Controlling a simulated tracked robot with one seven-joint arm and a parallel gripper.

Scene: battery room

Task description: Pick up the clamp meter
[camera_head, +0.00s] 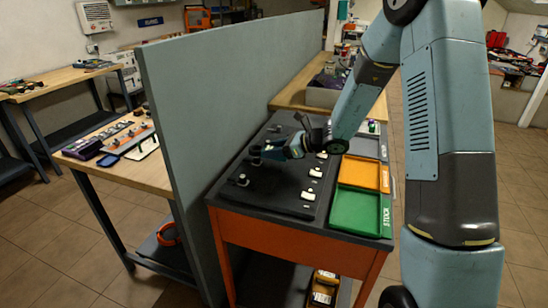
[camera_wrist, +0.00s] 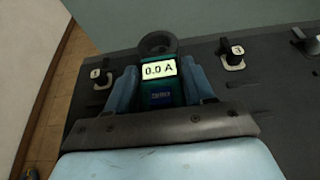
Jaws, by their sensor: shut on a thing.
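The clamp meter (camera_wrist: 161,92) is a dark teal body with a lit display reading "0.0 A" and a dark round jaw at its far end. In the wrist view it sits between the two blue fingers of my gripper (camera_wrist: 162,88), which is shut on it. In the head view my gripper (camera_head: 264,152) is over the dark board (camera_head: 262,197) on the orange bench. The meter is too small there to tell apart clearly from the fingers. I cannot tell whether it still touches the board.
White-plated black knobs (camera_wrist: 231,55) stand on the board around the meter. A green tray (camera_head: 357,210) and an orange tray (camera_head: 363,173) lie at the bench's right side. A tall grey partition (camera_head: 225,100) runs along the bench's left side.

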